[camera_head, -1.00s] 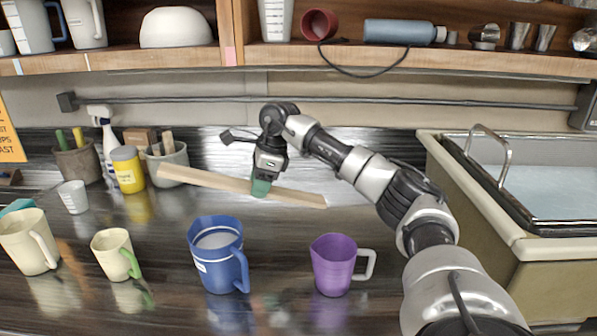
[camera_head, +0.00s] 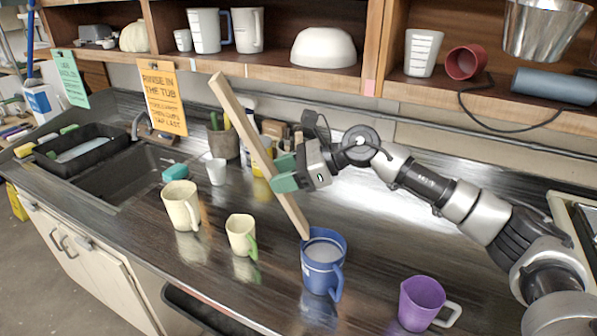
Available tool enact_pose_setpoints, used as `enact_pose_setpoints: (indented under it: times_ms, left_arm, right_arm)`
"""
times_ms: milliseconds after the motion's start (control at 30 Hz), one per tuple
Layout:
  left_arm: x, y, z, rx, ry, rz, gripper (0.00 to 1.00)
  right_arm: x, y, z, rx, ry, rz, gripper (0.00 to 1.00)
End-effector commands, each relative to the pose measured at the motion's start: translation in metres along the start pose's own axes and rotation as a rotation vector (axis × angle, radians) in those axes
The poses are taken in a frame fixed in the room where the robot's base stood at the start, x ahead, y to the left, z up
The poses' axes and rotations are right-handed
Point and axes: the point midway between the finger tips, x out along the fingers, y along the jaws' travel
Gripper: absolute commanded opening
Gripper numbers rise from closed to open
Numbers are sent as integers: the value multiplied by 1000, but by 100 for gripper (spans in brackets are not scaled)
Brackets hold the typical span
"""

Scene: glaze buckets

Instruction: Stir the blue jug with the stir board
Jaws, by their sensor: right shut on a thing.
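The blue jug (camera_head: 322,272) stands upright on the dark counter, with pale liquid inside and its handle toward the lower right. The stir board (camera_head: 236,112) is a long pale wooden strip, tilted steeply with its top to the upper left. My right gripper (camera_head: 283,174) is shut on the board around its middle. The board's lower end is at the jug's back left rim; I cannot tell whether it is inside the rim or just behind it. My left gripper is not in view.
A purple jug (camera_head: 422,303) stands right of the blue jug. A light green mug (camera_head: 241,236) and a cream jug (camera_head: 181,206) stand to its left. Behind the board are a brown pot (camera_head: 223,143) and a small white cup (camera_head: 216,171). A sink (camera_head: 125,170) lies far left.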

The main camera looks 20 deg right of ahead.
Motion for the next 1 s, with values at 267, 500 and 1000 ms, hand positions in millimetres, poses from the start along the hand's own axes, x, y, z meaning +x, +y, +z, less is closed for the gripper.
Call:
enact_pose_setpoints:
  times_ms: [267,500,1000]
  left_arm:
    - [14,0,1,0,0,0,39]
    - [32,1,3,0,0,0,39]
    - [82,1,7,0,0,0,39]
  right_arm:
    - [1,0,-25,1,1,-1,21]
    - [2,0,-51,-1,1,-2,21]
    - [2,0,-100,0,1,-2,21]
